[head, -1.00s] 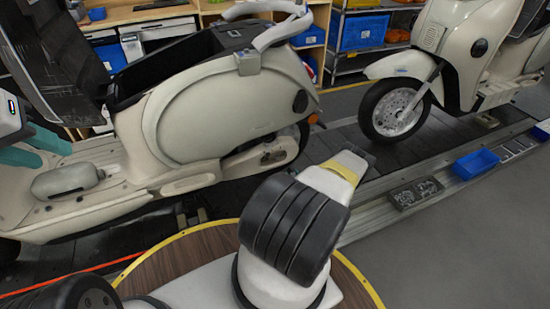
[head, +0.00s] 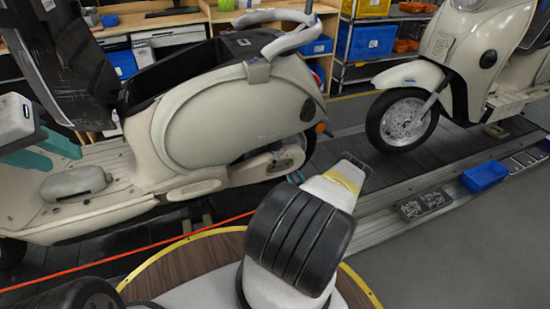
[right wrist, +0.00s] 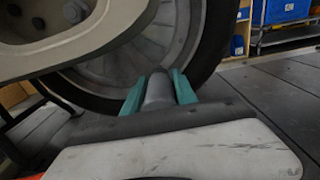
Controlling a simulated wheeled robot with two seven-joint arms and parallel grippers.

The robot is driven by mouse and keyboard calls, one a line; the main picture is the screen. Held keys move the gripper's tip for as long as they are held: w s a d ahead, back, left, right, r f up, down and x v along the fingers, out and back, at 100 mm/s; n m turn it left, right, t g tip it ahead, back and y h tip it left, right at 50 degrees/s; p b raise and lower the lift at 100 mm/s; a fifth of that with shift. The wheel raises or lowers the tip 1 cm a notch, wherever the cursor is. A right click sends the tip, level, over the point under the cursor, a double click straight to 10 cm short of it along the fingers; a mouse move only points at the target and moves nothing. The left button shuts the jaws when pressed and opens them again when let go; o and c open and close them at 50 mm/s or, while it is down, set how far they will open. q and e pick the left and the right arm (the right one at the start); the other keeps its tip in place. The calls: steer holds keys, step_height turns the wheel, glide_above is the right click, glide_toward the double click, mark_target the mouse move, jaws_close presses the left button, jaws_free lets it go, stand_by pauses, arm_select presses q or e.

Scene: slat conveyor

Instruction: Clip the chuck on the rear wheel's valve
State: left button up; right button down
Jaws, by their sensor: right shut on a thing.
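The near cream scooter's rear wheel (head: 307,143) shows only as a dark edge behind its bodywork in the head view. In the right wrist view the wheel (right wrist: 193,42), with black tyre and grey rim, fills the upper middle. My right gripper (right wrist: 160,88) is shut on a grey cylindrical chuck (right wrist: 158,90), held between teal fingers and pointing at the wheel. The chuck overlaps the rim and tyre in the picture; I cannot tell whether it touches. The valve cannot be made out. My left gripper (head: 45,148), with teal fingers, is over the scooter's footboard; its opening is unclear.
A red hose (head: 150,252) runs along the near side of the slat conveyor (head: 345,150). A second scooter (head: 455,75) stands at the right. A blue bin (head: 484,176) and a grey parts tray (head: 424,207) lie on the conveyor's edge. Shelves (head: 370,40) stand behind.

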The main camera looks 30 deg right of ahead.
steer(key=shift+w, duration=0.65)
stand_by(0.5)
steer(key=c, duration=0.9)
jaws_free()
steer(key=s, duration=0.7)
steer(key=shift+s+a, duration=0.35)
steer(key=shift+s, duration=0.1)
